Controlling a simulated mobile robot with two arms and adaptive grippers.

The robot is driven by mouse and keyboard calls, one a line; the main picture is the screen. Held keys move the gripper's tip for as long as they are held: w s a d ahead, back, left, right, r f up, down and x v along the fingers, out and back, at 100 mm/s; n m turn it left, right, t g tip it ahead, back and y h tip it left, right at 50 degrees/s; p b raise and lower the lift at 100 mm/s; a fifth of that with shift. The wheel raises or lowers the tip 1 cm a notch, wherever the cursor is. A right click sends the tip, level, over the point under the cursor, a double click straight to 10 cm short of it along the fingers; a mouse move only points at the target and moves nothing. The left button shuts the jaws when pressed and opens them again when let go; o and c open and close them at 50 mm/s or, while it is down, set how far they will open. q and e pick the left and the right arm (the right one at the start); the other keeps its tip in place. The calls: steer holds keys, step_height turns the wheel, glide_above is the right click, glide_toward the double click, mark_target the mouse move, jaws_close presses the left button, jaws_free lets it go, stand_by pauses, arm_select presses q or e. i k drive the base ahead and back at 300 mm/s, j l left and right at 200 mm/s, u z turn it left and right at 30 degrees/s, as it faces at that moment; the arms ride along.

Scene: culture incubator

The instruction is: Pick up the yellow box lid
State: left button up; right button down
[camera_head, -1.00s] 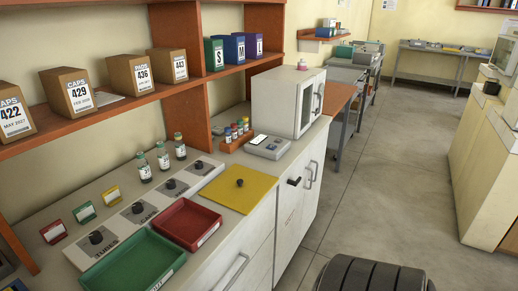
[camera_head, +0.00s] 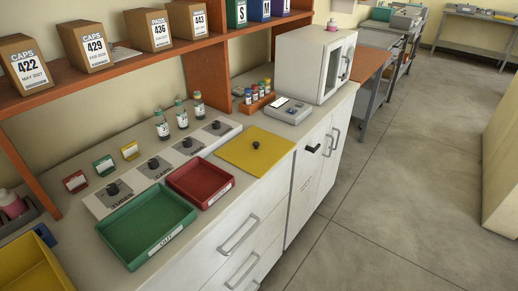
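The yellow box lid (camera_head: 239,153) is a flat yellow square with a small black knob (camera_head: 256,146) at its middle. It lies flat on the counter, behind and right of the red tray (camera_head: 199,184), near the counter's front edge. A yellow open box (camera_head: 33,268) shows partly at the lower left corner, cut off by the picture edge. Neither of my grippers is in the picture.
A green tray (camera_head: 148,224) stands at the counter's front. White panels with black knobs (camera_head: 154,163), several vials (camera_head: 162,125) and small coloured cards (camera_head: 105,165) sit behind. A grey device (camera_head: 287,110) and white incubator (camera_head: 311,62) stand beyond the lid. The floor (camera_head: 400,170) is clear.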

mark_target(256, 151)
steer(key=u, duration=1.9)
steer(key=k+l, duration=0.1)
steer(key=l, duration=0.35)
steer(key=l+z, duration=0.1)
steer(key=l, duration=0.3)
steer(key=k, duration=0.05)
